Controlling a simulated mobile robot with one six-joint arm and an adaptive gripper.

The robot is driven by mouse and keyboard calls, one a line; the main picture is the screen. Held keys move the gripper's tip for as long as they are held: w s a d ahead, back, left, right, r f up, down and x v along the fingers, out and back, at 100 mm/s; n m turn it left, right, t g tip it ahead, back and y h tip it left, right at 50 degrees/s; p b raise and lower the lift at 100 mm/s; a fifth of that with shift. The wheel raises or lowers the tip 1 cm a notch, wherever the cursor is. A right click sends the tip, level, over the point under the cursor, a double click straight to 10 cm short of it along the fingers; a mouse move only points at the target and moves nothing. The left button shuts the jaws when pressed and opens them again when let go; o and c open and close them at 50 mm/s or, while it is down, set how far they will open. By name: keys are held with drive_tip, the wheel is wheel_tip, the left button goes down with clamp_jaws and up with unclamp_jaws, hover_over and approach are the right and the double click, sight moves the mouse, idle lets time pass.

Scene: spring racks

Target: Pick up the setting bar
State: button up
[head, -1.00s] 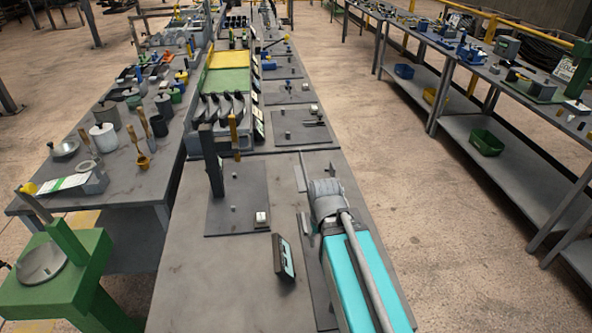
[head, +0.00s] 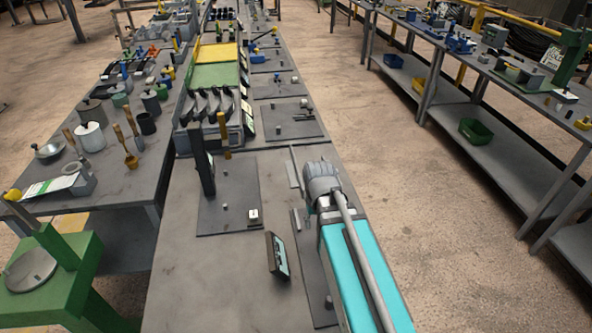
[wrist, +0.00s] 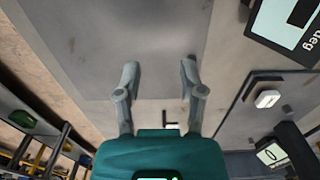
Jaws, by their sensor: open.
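My gripper (wrist: 159,70) shows in the wrist view with its two fingers apart and nothing between the tips. A grey plate (wrist: 105,40) lies beyond the fingertips. A thin grey metal strip (head: 294,166) lies beside my arm on the bench. I cannot tell for certain which piece is the setting bar.
A plate (head: 228,195) with a dark upright post (head: 203,165) stands left of my arm. A small tilted display (head: 277,255) stands close to the arm. A yellow upright piece (head: 224,135) stands behind the plate. Bench space (head: 200,290) at the front left is clear.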

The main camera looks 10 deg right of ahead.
wheel_tip(320, 180, up, 9)
drive_tip(key=p, duration=0.8)
hover_over(296, 165)
drive_tip(key=shift+s+f, duration=0.1)
drive_tip(key=shift+f, duration=0.15)
wheel_tip(296, 165, down, 9)
drive_tip(key=b, duration=0.8)
drive_tip(key=shift+r+b, duration=0.2)
drive_tip(key=shift+b, duration=0.1)
drive_tip(key=shift+f, duration=0.15)
wheel_tip(296, 165, down, 5)
drive_tip(key=b, duration=0.5)
drive_tip(key=shift+d, duration=0.15)
clamp_jaws()
